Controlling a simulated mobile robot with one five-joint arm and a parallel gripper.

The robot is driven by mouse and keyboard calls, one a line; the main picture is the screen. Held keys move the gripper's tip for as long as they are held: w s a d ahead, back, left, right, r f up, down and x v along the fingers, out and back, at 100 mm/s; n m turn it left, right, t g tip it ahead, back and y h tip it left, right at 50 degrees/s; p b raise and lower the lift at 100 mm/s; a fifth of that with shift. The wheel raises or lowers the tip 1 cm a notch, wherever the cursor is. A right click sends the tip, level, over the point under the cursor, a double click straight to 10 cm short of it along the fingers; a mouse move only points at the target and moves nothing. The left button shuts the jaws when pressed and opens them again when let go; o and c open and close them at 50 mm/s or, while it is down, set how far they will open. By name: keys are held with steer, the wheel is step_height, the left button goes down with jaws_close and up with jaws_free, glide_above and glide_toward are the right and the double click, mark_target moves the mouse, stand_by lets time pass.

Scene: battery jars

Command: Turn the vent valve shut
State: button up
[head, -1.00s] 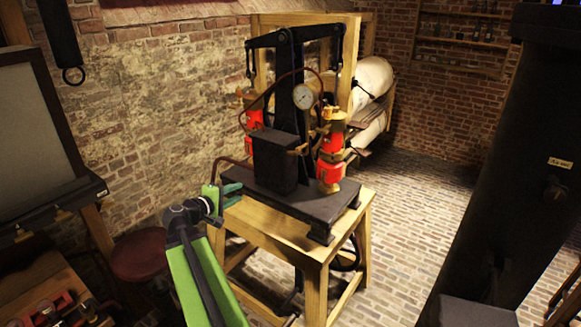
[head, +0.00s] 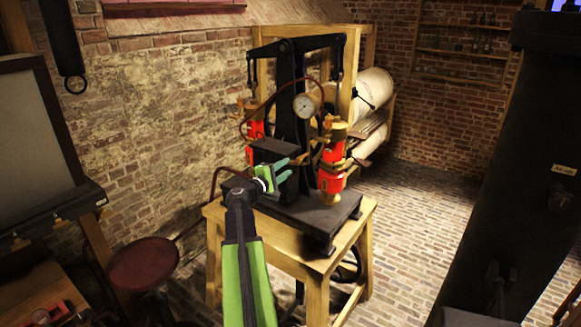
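An air pump with two red and brass cylinders stands on a black base (head: 318,213). The right cylinder (head: 331,180) is in clear view; the left one (head: 255,129) is partly hidden. Small brass fittings (head: 303,159) sit between the black box (head: 275,150) and the right cylinder. I cannot tell for sure which fitting is the vent valve. My gripper (head: 287,169) is in front of the black box, its green fingers pointing right toward these fittings. The fingers look apart, with nothing seen between them. Whether they touch anything is unclear.
The pump stands on a wooden table (head: 350,245). A round gauge (head: 303,106) and a dark hose rise above the box. A red stool (head: 143,262) is at the left, and a large black column (head: 530,160) at the right. The brick floor between table and column is clear.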

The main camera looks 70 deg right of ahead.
mark_target(292, 164)
steer(key=x, duration=0.4)
steer(key=shift+c, duration=0.3)
jaws_close()
